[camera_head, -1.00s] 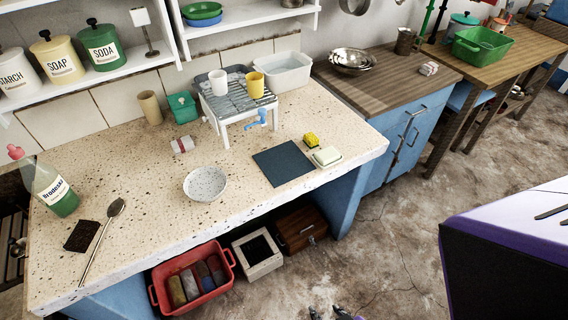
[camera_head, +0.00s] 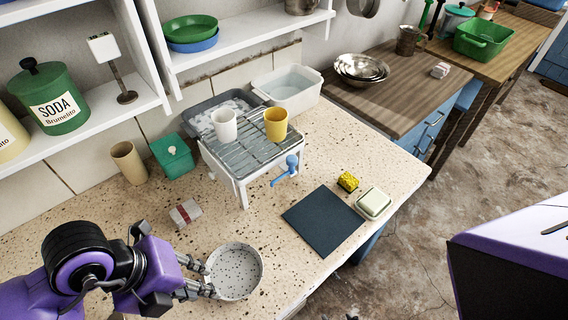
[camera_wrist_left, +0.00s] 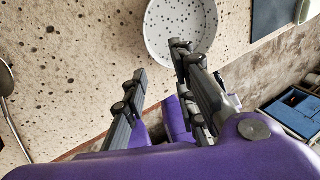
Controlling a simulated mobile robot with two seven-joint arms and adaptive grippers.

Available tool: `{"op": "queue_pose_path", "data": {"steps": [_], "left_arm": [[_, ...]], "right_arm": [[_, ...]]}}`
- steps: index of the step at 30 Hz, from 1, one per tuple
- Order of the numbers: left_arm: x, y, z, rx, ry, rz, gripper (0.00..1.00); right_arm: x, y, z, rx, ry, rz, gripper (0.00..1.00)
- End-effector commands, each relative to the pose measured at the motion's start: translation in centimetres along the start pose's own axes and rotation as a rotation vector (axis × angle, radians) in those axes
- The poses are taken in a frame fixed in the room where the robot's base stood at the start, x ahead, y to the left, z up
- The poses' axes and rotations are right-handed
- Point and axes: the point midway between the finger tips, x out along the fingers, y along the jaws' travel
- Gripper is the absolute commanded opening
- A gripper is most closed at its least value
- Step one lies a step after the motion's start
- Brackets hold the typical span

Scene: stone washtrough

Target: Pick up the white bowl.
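The white bowl (camera_head: 236,271), speckled with dark dots, stands upright and empty on the stone counter near its front edge. In the left wrist view the bowl (camera_wrist_left: 178,22) is cut off by the top edge. My left gripper (camera_head: 208,280) is at the bowl's left side with its fingers apart. In the left wrist view the open gripper (camera_wrist_left: 160,62) has one finger overlapping the bowl's lower part and the other over bare counter beside it. Nothing is between the fingers, and I cannot tell whether they touch the bowl. My right gripper does not show clearly.
A small red-and-white box (camera_head: 185,214) stands behind the gripper. A wire-topped rack (camera_head: 243,150) carries a white mug (camera_head: 224,127) and a yellow mug (camera_head: 276,124). A dark mat (camera_head: 323,221) lies to the right, beside a sponge (camera_head: 348,182) and a soap dish (camera_head: 374,203).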

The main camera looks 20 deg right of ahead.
Motion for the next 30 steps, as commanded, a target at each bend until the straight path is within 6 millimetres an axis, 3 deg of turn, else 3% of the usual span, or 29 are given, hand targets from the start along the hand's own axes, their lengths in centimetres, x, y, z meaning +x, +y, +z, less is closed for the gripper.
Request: {"op": "queue_pose_path", "data": {"steps": [5, 21, 29, 30], "left_arm": [[0.4, 1.4, 1.5, -0.014, -0.058, 0.070, 0.26], [6.9, 1.2, 2.6, -0.013, -0.057, 0.068, 0.26], [7.1, 1.2, 2.6, -0.012, -0.059, 0.066, 0.26], [7.1, 1.2, 2.6, -0.012, -0.059, 0.066, 0.21]], "right_arm": [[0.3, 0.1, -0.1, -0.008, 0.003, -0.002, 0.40], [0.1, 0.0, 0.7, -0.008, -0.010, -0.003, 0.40], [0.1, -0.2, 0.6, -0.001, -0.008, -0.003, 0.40], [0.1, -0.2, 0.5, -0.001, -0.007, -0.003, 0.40]]}}
